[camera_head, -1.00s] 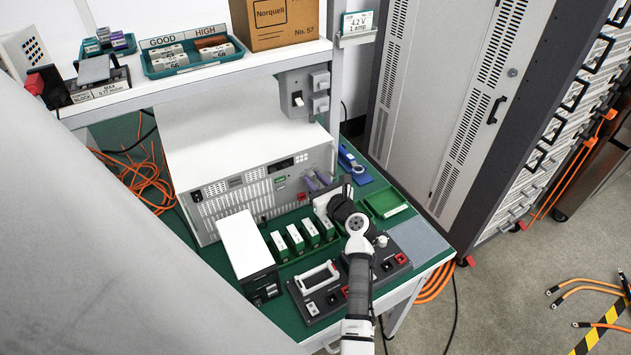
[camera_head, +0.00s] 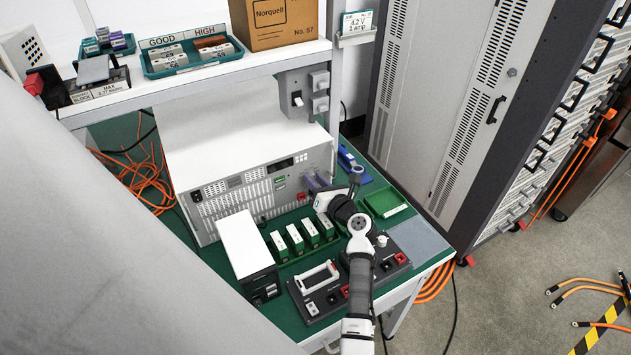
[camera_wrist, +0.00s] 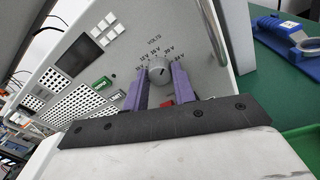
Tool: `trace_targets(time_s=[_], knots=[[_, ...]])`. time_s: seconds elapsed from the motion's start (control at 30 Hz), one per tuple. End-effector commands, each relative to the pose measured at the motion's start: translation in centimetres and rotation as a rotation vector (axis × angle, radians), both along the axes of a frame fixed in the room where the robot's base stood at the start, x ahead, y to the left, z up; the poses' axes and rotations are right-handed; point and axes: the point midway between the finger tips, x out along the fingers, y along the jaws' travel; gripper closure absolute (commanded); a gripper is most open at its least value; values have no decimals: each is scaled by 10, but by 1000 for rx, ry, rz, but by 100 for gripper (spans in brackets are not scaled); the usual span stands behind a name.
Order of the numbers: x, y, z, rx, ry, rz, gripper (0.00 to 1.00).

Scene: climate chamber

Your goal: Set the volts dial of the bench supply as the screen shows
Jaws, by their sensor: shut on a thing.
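The bench supply is a large white box (camera_head: 235,120) with a grilled front panel, on the green bench. In the wrist view its front (camera_wrist: 120,55) carries a round grey volts dial (camera_wrist: 160,73) under the word VOLTS, ringed by voltage marks, with 24 V at the right. The dial's exact pointer setting is too small to read surely. The supply's screen (camera_wrist: 83,54) is dark there, with no readable text. My gripper (camera_wrist: 159,84) is shut on the dial, one purple finger on each side. In the head view my gripper (camera_head: 317,184) is at the panel's right end.
A card (camera_head: 358,22) reading 4.2 V, 1 Amp hangs on the shelf post. Green modules (camera_head: 296,238), a white box (camera_head: 246,245) and a black panel with a handle (camera_head: 318,290) stand before the supply. A green tray (camera_head: 386,202) and blue tool (camera_head: 352,165) lie right.

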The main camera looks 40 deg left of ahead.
Motion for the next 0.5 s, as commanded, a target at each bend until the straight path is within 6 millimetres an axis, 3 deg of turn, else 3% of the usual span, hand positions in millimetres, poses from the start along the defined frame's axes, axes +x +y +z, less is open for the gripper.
trace_targets(time_s=[0.13,0.17,0.3,0.5], knots=[[0,0,-1,-1,0,0,97],[0,0,-1,-1,-1,0,72],[0,0,-1,-1,-1,0,54],[0,0,0,-2,-2,0,52]])
